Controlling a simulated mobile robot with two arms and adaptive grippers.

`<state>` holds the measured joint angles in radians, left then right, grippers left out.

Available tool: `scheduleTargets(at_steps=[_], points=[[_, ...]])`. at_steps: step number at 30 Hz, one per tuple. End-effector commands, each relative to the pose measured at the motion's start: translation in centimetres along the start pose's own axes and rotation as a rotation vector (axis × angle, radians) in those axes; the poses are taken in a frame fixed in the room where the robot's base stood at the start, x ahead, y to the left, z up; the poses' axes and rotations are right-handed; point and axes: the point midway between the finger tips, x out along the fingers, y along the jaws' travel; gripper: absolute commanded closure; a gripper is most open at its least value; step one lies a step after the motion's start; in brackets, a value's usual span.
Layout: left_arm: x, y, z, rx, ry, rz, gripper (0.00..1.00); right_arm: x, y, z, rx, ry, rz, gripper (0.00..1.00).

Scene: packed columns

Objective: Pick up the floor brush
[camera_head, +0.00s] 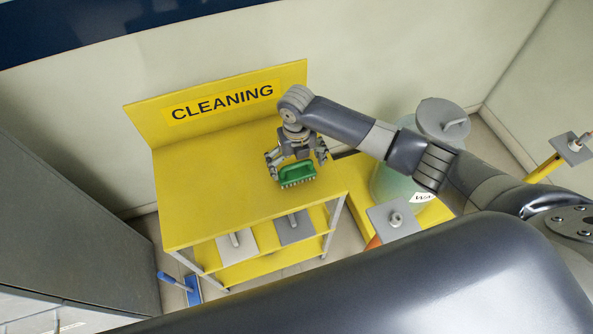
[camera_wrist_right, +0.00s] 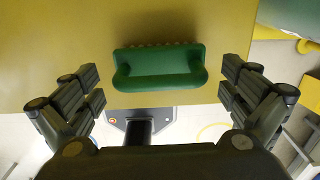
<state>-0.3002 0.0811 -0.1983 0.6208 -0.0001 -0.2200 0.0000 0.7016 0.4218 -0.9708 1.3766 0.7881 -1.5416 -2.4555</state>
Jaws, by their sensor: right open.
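The green floor brush (camera_head: 297,174) has a raised handle and pale bristles. It is at the right part of the yellow table top (camera_head: 205,200), below the CLEANING sign. My right gripper (camera_head: 297,160) is open above the brush, with its fingers spread to either side. In the right wrist view the brush (camera_wrist_right: 160,67) lies between the open fingers of my right gripper (camera_wrist_right: 160,90), with a gap on each side. I cannot tell whether the brush touches the table. My left gripper is not in view.
Grey flat tools (camera_head: 296,229) are on the shelf below the table top. A pale green lidded bin (camera_head: 393,185) stands to the right. A blue-handled tool (camera_head: 192,290) is on the floor at lower left. Most of the table top left of the brush is clear.

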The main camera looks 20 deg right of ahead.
Motion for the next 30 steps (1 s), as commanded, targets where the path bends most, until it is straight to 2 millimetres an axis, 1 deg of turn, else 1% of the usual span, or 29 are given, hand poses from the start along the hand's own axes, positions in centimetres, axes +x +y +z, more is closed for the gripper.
scheduleTargets(at_steps=[6,11,12,13,14,25,30], points=[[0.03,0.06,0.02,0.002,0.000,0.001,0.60,0.09,0.01,0.03,0.000,-0.001,0.000,0.00],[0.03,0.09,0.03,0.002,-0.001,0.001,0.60,0.07,-0.01,0.03,0.000,-0.001,0.000,0.36],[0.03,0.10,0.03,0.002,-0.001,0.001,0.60,0.08,-0.01,0.02,0.000,-0.001,0.000,0.45],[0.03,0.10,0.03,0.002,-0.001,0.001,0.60,0.08,-0.01,0.01,0.001,-0.001,0.000,0.52],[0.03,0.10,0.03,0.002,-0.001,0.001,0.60,0.09,-0.02,0.00,0.001,0.000,0.000,0.57],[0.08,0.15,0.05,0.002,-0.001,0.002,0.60,0.15,-0.05,-0.07,0.001,0.002,-0.001,0.57],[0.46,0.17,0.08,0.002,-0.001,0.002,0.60,-0.52,-0.03,0.01,0.001,0.000,0.001,0.57]])
